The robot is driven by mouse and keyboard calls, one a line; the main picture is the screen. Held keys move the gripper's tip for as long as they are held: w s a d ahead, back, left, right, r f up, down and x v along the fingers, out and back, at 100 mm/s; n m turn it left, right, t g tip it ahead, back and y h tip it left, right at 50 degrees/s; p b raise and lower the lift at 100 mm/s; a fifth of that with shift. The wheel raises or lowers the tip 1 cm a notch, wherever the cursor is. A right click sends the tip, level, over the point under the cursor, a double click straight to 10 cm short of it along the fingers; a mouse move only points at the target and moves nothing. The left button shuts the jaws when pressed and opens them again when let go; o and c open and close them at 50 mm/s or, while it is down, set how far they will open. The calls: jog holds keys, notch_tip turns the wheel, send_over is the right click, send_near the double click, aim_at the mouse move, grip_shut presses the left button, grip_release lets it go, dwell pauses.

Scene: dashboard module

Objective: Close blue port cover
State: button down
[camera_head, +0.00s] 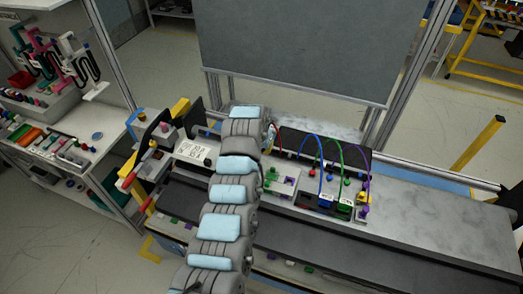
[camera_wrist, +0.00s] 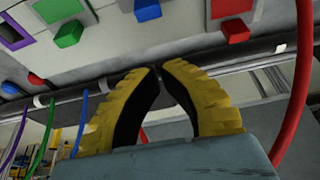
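The blue port cover (camera_wrist: 148,9) shows at the top of the wrist view as a blue flap sticking out from a light panel, partly cut off by the upper edge. My gripper (camera_wrist: 160,67) has two yellow ribbed fingers with dark inner faces. Its tips come together just below the blue cover in the picture, apart from it, with nothing visible between them. In the head view my arm hides the gripper. Blue parts (camera_head: 325,199) show there on the module right of my arm; I cannot tell which is the cover.
Green (camera_wrist: 68,34), red (camera_wrist: 235,30) and purple (camera_wrist: 14,37) covers flank the blue one. A red cable (camera_wrist: 295,105) hangs close on the right; blue, green and purple cables hang left. In the head view cables arch over the module, and the bench top to its right (camera_head: 440,220) is clear.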

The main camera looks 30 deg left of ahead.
jog(key=b+v, duration=0.1)
jog(key=v, duration=0.8)
dwell(0.3)
